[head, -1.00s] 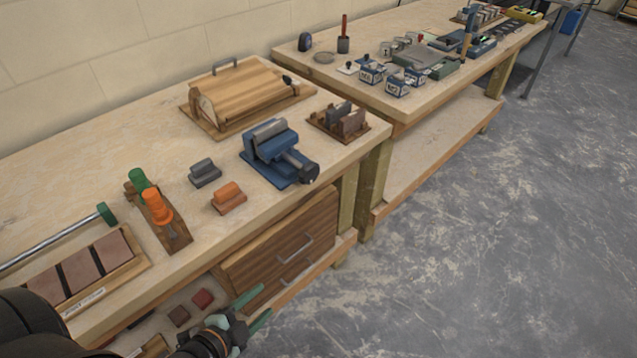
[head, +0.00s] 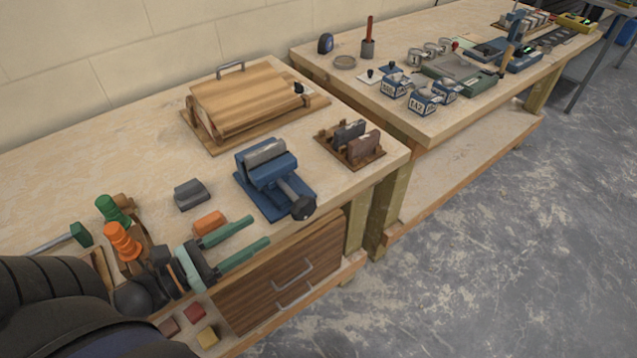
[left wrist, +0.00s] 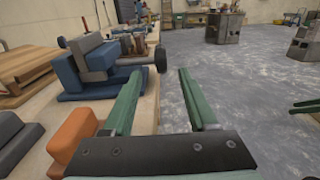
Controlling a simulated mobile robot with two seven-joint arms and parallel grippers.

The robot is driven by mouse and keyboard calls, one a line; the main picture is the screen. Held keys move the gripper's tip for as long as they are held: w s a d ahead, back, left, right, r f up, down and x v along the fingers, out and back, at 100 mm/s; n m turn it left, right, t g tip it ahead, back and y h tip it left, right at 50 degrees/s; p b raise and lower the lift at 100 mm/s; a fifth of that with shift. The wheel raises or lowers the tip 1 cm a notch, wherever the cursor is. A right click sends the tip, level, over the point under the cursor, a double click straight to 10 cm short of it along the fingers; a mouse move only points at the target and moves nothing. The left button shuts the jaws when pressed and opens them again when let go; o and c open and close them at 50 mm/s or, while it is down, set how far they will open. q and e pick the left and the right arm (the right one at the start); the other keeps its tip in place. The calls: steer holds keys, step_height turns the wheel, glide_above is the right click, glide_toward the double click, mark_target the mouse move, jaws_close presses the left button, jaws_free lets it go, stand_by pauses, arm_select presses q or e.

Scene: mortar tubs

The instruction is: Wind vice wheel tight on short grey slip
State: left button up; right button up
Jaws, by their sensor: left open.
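The blue vice (head: 268,180) stands on the near bench, with its screw and dark wheel (head: 303,208) pointing toward the bench's front edge. A grey piece (head: 265,152) lies along the top of its jaws; I cannot tell how tightly it is held. The wheel also shows in the left wrist view (left wrist: 160,57), beyond the fingertips. My left gripper (head: 258,231) is open and empty, its green fingers pointing toward the vice side, short of the wheel. Green bars at the left wrist view's right edge look like my right gripper (left wrist: 305,106); its opening is unclear.
A loose grey block (head: 191,194) and an orange block (head: 209,223) lie left of the vice. A wooden box (head: 250,103) stands behind and a rack of slips (head: 350,145) to the right. Orange and green handles (head: 121,240) stand near my left arm.

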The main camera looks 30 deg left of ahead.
mark_target(293, 210)
arm_select(q)
steer(key=x, duration=1.2)
steer(key=shift+w+d, duration=0.2)
jaws_close()
stand_by(0.5)
